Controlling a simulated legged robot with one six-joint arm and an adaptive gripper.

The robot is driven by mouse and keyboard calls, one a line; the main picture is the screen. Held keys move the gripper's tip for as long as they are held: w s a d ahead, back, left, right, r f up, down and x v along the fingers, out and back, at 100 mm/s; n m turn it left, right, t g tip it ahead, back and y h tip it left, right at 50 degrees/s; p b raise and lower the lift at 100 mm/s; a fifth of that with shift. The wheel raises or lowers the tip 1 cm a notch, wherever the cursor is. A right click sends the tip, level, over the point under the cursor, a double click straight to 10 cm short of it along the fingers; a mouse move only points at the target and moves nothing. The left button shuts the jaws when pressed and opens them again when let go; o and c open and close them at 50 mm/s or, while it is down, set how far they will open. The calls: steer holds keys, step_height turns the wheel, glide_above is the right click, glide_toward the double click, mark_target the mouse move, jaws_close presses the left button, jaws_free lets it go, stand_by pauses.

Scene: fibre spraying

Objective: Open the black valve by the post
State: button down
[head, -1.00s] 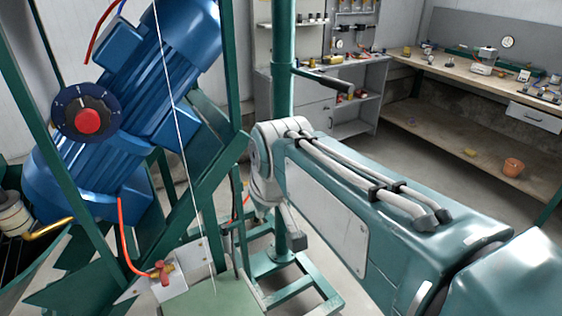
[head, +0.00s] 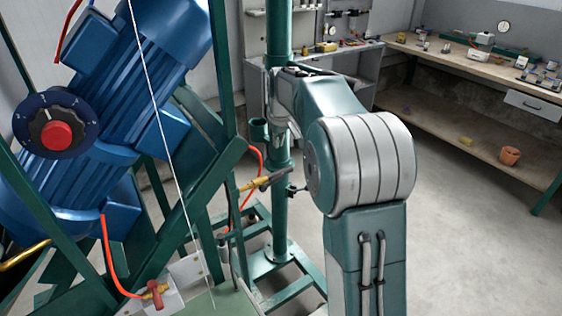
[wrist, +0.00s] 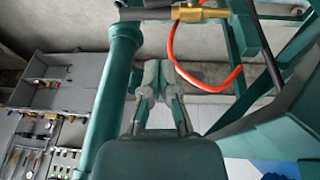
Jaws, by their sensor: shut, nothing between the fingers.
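The black valve handle (head: 268,180) sits on a brass fitting (head: 252,185) with an orange hose, beside the green post (head: 281,215). In the wrist view the black handle (wrist: 146,13) lies across the top edge, with the brass fitting (wrist: 200,13) to its right and the post (wrist: 112,95) at left. My gripper (wrist: 158,70) is shut and empty in the wrist view, just right of the post and below the handle in the picture, apart from it. In the head view my arm reaches up to the post, and I cannot clearly make out the fingers.
A blue motor (head: 110,120) with a red-knobbed dial (head: 57,135) stands left in a green frame. A red valve (head: 154,292) sits lower left. A workbench (head: 470,75) with small items is at the back right. The floor at right is clear.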

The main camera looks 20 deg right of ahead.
mark_target(281, 174)
steer(key=x, duration=1.2)
steer(key=shift+s+d+f, duration=0.25)
steer(key=shift+s+f, duration=0.05)
steer(key=shift+f, duration=0.5)
steer(key=shift+d, duration=0.1)
steer(key=shift+w+d+f, duration=0.1)
steer(key=shift+d+f, duration=0.45)
steer(key=shift+f, duration=0.35)
steer(key=shift+r, duration=0.15)
